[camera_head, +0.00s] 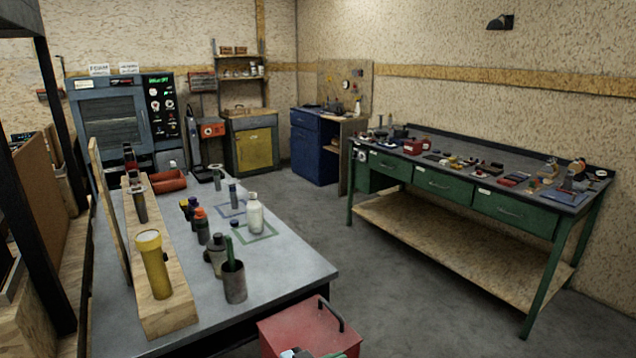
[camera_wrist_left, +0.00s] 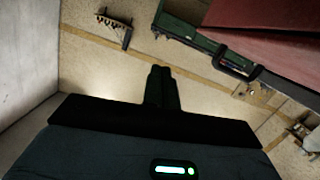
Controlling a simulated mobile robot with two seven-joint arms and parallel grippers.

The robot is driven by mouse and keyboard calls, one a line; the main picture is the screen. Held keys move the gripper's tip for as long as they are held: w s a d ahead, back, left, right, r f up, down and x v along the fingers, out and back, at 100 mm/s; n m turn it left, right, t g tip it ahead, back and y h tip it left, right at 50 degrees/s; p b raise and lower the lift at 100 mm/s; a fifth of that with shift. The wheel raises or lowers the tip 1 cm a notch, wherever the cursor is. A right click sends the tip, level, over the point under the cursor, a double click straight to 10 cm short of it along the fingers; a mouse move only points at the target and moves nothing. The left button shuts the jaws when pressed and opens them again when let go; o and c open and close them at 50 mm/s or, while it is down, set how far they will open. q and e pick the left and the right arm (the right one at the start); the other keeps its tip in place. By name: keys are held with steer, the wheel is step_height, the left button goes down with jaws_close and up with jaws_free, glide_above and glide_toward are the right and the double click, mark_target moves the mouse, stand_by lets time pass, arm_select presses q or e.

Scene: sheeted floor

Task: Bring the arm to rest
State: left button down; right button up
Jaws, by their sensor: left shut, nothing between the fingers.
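My left gripper (camera_wrist_left: 161,72) shows in the left wrist view as dark fingers closed together, with nothing between them. It points out over the room and touches nothing that I can see. A red box with a black handle is at the upper right of that view (camera_wrist_left: 275,48), apart from the fingers. In the head view no gripper fingers show; a small pale piece at the bottom edge, in front of the red box (camera_head: 290,325), is too cut off to tell. My right gripper is in neither view.
A grey-topped workbench (camera_head: 285,270) at the left holds a yellow flashlight (camera_head: 154,264) on a wooden block, a white bottle (camera_head: 255,213) and a dark cup (camera_head: 234,284). A green workbench (camera_head: 430,182) with small parts stands right. The grey floor (camera_head: 385,300) between is clear.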

arm_select(q)
steer(key=s+f+n+t, duration=0.2)
steer(key=s+f+n, duration=0.1)
steer(key=s, duration=0.4)
steer(key=s+a+f+n+y, duration=0.1)
steer(key=s+a+f+y, duration=0.3)
steer(key=s+a, duration=0.4)
steer(key=s+a+f+n+y, duration=0.2)
steer(key=s+a+f+y, duration=0.1)
steer(key=s+a, duration=0.5)
steer(key=s+a+f+n+g+y, duration=0.1)
steer(key=s+a+f+y, duration=0.3)
steer(key=s+a+f, duration=0.2)
steer(key=s+a, duration=0.2)
steer(key=s, duration=0.1)
steer(key=shift+s+y, duration=0.3)
